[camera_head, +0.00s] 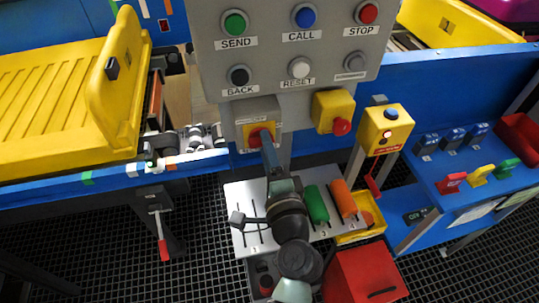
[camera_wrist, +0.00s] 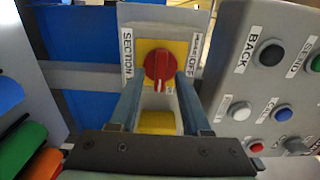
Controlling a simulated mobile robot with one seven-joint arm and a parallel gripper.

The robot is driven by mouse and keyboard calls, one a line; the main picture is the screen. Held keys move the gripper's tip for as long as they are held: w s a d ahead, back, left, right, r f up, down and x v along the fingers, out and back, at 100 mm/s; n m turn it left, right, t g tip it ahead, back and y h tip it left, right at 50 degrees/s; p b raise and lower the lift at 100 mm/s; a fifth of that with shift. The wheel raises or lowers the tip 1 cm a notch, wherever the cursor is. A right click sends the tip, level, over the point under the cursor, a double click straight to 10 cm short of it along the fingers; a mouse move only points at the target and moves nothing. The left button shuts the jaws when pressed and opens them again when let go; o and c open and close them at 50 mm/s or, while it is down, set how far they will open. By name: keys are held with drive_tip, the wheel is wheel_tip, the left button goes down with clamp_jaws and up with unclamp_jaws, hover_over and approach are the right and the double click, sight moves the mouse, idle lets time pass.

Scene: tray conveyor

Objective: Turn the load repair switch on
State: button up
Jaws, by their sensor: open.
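A red rotary knob (camera_wrist: 158,68) sits on a yellow plate of a grey switch box, straight ahead in the wrist view. Labels beside it read "SECTION" and "OFF"; I cannot read "load repair" on any label. In the head view the switch box (camera_head: 256,108) hangs below the button panel, its knob (camera_head: 254,138) partly hidden by my gripper. My gripper (camera_wrist: 160,78) is open, with one finger on either side of the knob. I cannot tell whether the fingers touch it. In the head view my gripper (camera_head: 267,150) reaches up to the box from below.
The grey button panel (camera_head: 268,54) is above the box. A yellow box with a red button (camera_head: 341,127) is close on the right. Another yellow box (camera_head: 386,128) stands farther right. Several coloured handles, including a green one (camera_head: 316,204), lie beside my arm.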

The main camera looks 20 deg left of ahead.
drive_tip(key=b+v, duration=0.2)
drive_tip(key=v, duration=1.1)
drive_tip(key=shift+w, duration=0.1)
